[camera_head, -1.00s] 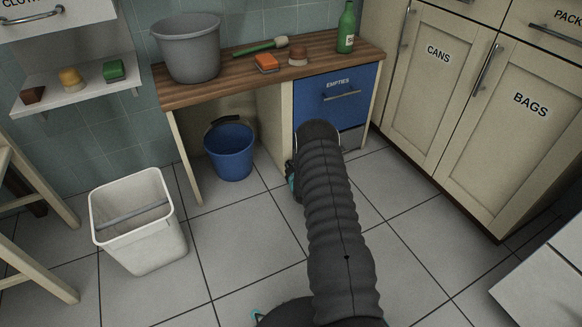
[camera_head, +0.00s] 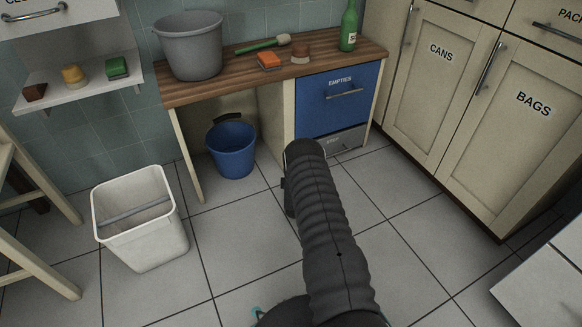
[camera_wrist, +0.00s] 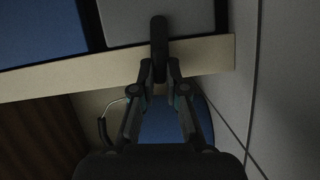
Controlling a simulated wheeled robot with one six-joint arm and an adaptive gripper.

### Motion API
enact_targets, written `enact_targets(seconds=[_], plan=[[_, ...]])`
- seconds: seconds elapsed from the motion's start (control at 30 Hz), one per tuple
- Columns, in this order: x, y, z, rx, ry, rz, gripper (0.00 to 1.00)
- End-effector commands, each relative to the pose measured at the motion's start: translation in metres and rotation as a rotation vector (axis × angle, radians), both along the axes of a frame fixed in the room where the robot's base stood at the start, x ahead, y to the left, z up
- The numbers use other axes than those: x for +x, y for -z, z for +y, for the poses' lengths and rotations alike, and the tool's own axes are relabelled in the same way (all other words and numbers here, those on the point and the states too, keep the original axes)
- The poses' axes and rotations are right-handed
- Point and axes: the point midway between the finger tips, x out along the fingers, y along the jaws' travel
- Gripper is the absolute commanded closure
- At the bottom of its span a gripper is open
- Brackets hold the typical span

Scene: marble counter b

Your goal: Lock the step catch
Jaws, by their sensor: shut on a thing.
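The step catch (camera_wrist: 159,35) is a dark, rounded lever in the wrist view. It lies across the edge of the cream side panel (camera_wrist: 212,54) and reaches over the grey step front (camera_wrist: 124,17). My gripper (camera_wrist: 160,70) is shut on the catch's near end, with a finger on either side. In the head view the grey step front (camera_head: 346,141) sits low under the blue EMPTIES drawer (camera_head: 337,99). There my arm hides the catch and most of the gripper.
A blue bucket (camera_head: 231,152) stands under the wooden counter (camera_head: 225,83), left of my arm. A white bin (camera_head: 142,235) stands on the tiled floor at left. Cream CANS and BAGS cupboards (camera_head: 450,120) are at right. Floor between them is clear.

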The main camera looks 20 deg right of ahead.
Motion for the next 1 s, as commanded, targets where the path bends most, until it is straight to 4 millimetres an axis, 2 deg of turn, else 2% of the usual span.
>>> enact_targets(seconds=[0.3,0.8,0.83,0.9,0.93,1.0], plan=[[0.0019,0.0003,0.0007,-0.107,-0.003,-0.006,1.0],[0.0023,0.0001,0.001,-0.125,-0.004,-0.007,1.0],[0.0024,0.0001,0.0009,-0.125,-0.004,-0.007,0.85],[0.0022,0.0001,0.0009,-0.124,-0.004,-0.007,0.68],[0.0021,0.0002,0.0007,-0.124,-0.003,-0.006,0.62],[0.0015,0.0006,0.0001,-0.124,-0.002,-0.006,0.62]])
